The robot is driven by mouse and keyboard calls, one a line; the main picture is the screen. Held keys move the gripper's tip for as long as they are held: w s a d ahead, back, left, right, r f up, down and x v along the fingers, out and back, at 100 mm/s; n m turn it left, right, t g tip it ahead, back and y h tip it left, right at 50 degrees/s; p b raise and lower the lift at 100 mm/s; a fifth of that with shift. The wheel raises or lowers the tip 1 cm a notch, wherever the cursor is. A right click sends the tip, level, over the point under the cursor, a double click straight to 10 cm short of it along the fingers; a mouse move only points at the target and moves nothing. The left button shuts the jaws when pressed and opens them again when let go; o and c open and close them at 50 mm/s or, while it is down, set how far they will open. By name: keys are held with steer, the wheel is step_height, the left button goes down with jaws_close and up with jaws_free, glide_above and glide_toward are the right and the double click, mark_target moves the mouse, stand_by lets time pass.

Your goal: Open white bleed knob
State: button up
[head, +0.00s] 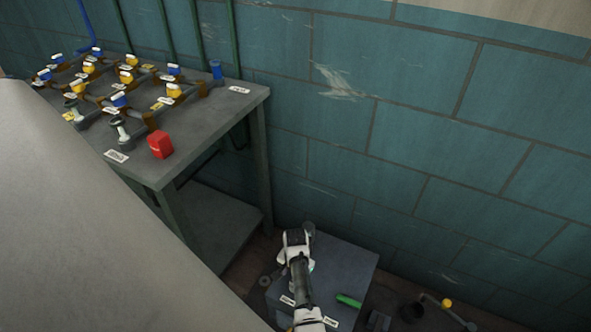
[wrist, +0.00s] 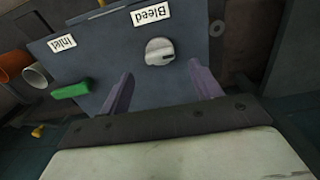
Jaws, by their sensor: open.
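The white bleed knob (wrist: 159,52) is a round knob with a flat grip bar, on a grey-blue panel under a label reading "Bleed" (wrist: 151,14) in the wrist view. My gripper (wrist: 162,84) is open, its two purple-grey fingers apart, with the knob showing beyond and between the fingertips. They appear not to touch it. In the head view my gripper (head: 298,238) is over the grey box (head: 352,262) on the floor, and the knob is hidden by my arm.
A green handle (wrist: 71,91) by the "Inlet" label (wrist: 62,42) lies left of the knob; it also shows in the head view (head: 349,300). A table (head: 185,158) with several blue and yellow valves and a red block (head: 160,144) stands left. A tiled wall is behind.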

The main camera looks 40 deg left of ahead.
step_height(320, 180, up, 8)
steer(key=shift+r, duration=0.25)
stand_by(0.5)
